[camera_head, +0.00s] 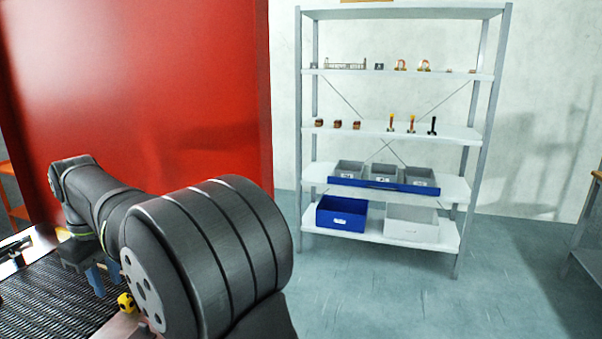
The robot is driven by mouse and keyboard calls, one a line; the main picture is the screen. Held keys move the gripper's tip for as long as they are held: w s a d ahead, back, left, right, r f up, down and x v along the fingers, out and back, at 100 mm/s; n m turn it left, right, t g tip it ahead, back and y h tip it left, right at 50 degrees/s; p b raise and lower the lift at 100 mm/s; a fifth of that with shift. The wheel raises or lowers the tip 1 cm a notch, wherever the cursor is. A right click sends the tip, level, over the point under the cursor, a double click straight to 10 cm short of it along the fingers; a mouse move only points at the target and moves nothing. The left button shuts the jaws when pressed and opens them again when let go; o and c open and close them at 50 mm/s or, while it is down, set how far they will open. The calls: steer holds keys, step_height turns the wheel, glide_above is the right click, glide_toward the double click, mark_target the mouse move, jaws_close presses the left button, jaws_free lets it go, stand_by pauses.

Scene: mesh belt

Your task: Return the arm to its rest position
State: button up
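My arm, dark grey, reaches from the bottom centre toward the left, over the mesh belt (45,305). My gripper (104,279) is at the left, pointing down just above the belt. Its two blue fingers show apart, with nothing visible between them. The right finger is partly hidden by my large near arm link. A small yellow and black object (126,302) shows at the belt's right edge, near the fingers and beside my arm.
A red panel (150,90) stands close behind my arm. A grey shelf unit (390,131) holds small parts, grey bins (381,174), a blue box (341,214) and a white box (411,224). The floor at right is clear before a table (594,262).

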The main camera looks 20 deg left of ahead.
steer(key=shift+n, duration=0.5)
steer(key=a+f, duration=0.1)
steer(key=f, duration=0.3)
steer(key=a+f, duration=0.1)
steer(key=f, duration=0.3)
steer(key=a+f, duration=0.1)
steer(key=f, duration=0.3)
steer(key=shift+s+f, duration=0.1)
steer(key=shift+f, duration=0.3)
